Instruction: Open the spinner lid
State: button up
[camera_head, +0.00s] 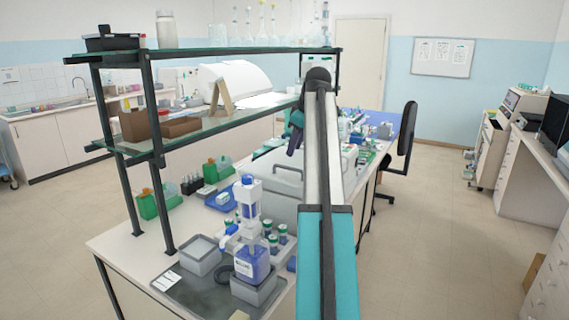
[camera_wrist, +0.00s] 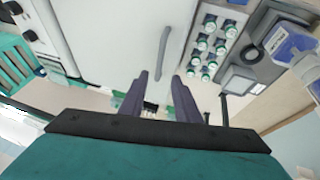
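The spinner is a pale grey box on the bench, and its lid (camera_head: 284,187) shows left of my arm in the head view, partly hidden by the arm. In the wrist view the lid (camera_wrist: 115,45) is a broad pale panel with a grey bar handle (camera_wrist: 163,53). The lid looks shut. My gripper (camera_wrist: 159,77) has its two dark fingers apart with nothing between them. The handle lies just beyond the fingertips, roughly in line with the gap; I see no contact. In the head view my gripper (camera_head: 294,142) hangs over the spinner area.
Green-and-white capped bottles (camera_wrist: 209,46) stand in a rack beside the lid. A blue-labelled bottle (camera_head: 252,262) sits in a grey tray at the bench front. A shelf frame (camera_head: 150,110) rises left of my arm. Open floor lies to the right.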

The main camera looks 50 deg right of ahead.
jog(key=p, duration=0.2)
send_over(289, 178)
jog(key=shift+f, duration=3.7)
grip_shut()
